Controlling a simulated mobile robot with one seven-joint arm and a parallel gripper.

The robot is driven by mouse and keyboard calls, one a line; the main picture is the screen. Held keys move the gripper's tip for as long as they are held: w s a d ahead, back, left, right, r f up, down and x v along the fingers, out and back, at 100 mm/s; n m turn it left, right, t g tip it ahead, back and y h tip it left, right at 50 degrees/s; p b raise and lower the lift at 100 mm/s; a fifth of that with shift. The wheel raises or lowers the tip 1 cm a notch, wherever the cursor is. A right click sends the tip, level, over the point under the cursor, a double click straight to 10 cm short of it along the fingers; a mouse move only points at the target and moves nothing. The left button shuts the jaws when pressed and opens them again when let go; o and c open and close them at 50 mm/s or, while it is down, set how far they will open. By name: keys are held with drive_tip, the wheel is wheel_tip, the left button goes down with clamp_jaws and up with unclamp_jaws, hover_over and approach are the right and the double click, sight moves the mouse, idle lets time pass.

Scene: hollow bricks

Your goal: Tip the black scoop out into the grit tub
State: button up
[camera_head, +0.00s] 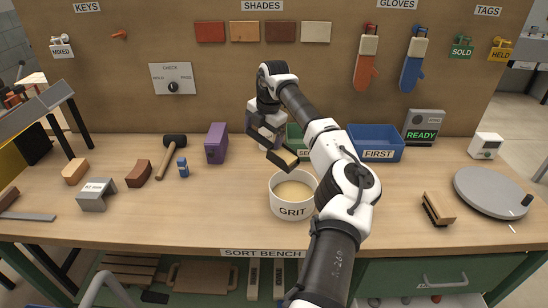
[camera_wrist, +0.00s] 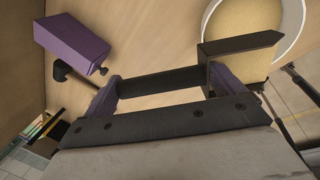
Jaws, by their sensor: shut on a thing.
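The black scoop (camera_head: 283,158) is held in my gripper (camera_head: 268,142), above and just behind the grit tub in the head view. In the wrist view my gripper (camera_wrist: 160,84) is shut on the scoop, whose dark body (camera_wrist: 238,46) reaches right and overlaps the tub's opening. I cannot tell exactly how far the scoop is tilted or whether grit is in it. The grit tub (camera_head: 292,211) is a round white tub labelled GRIT, with pale tan grit inside. Its white rim also shows at the top right of the wrist view (camera_wrist: 296,22).
A purple block (camera_head: 216,143) stands left of the gripper, with a mallet (camera_head: 172,152) and small blue piece (camera_head: 183,168) beyond. A green bin (camera_head: 294,137) and blue FIRST bin (camera_head: 375,143) stand behind. A brush (camera_head: 438,208) and grey disc (camera_head: 490,192) lie right.

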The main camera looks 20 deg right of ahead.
idle(0.4)
drive_tip(key=shift+d+f+b, duration=0.1)
drive_tip(key=shift+f+b, duration=0.1)
drive_tip(key=shift+b, duration=0.3)
drive_tip(key=shift+s+d+t+y+b, duration=0.3)
drive_tip(key=shift+t+y+b, duration=0.15)
drive_tip(key=shift+b, duration=0.6)
drive_tip(key=shift+r+t, duration=0.15)
drive_tip(key=shift+t, duration=0.1)
drive_tip(key=shift+r, duration=0.1)
drive_tip(key=shift+s+y+b, duration=0.15)
drive_tip(key=shift+y+b, duration=0.1)
drive_tip(key=shift+b, duration=0.2)
drive_tip(key=shift+s+d+b, duration=0.1)
drive_tip(key=shift+d+b, duration=0.1)
drive_tip(key=shift+b, duration=0.2)
drive_tip(key=shift+s+d+r+t+y+b, duration=0.2)
drive_tip(key=shift+s+r+t+y+b, duration=0.1)
drive_tip(key=shift+r+t+b, duration=0.25)
drive_tip(key=shift+s+r+t, duration=0.1)
drive_tip(key=shift+r+t, duration=0.15)
drive_tip(key=shift+r, duration=0.05)
